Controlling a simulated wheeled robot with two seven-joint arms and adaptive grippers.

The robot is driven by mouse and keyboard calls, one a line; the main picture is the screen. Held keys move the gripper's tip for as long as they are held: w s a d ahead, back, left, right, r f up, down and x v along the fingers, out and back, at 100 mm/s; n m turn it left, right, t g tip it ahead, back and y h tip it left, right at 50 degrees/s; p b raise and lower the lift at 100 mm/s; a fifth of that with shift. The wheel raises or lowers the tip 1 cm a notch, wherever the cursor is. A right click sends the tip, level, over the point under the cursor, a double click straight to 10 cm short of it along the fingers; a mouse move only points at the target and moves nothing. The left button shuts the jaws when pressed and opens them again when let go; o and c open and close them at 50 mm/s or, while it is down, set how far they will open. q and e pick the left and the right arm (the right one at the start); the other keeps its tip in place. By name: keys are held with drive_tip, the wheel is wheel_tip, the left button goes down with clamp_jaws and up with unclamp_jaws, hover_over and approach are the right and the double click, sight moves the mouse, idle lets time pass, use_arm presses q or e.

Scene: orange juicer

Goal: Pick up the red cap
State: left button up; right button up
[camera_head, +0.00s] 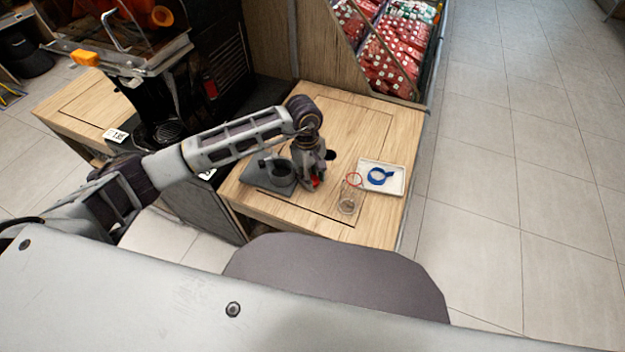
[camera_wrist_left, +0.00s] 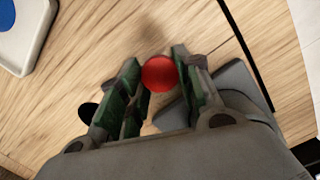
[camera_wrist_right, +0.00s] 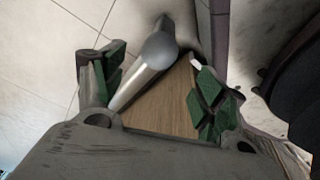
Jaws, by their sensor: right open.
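The red cap (camera_head: 316,182) shows at the fingertips of my left gripper (camera_head: 318,171), low over the wooden table. In the left wrist view the round red cap (camera_wrist_left: 160,73) sits between the tips of the left gripper (camera_wrist_left: 157,70). The fingers are apart with the cap filling most of the gap; firm contact on both sides cannot be told. The cap's underside is hidden. My right gripper (camera_wrist_right: 152,85) is open and empty in its own wrist view, and does not show in the head view.
The wooden table (camera_head: 375,215) carries a grey stand (camera_head: 273,187) beside the left gripper. A white tray (camera_head: 396,183) holds a blue ring-shaped item (camera_head: 378,177). A black machine (camera_head: 215,70) stands behind left.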

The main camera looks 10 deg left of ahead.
sight(313, 180)
use_arm(q)
drive_tip(key=shift+r, duration=0.15)
drive_tip(key=shift+c, duration=0.2)
drive_tip(key=shift+r, duration=1.5)
wheel_tip(313, 180, up, 7)
use_arm(e)
drive_tip(key=shift+s+d+f, duration=0.1)
drive_tip(key=shift+d+f, duration=0.3)
drive_tip(key=shift+d, duration=0.15)
use_arm(q)
drive_tip(key=shift+f, duration=0.1)
use_arm(e)
drive_tip(key=shift+a, duration=0.2)
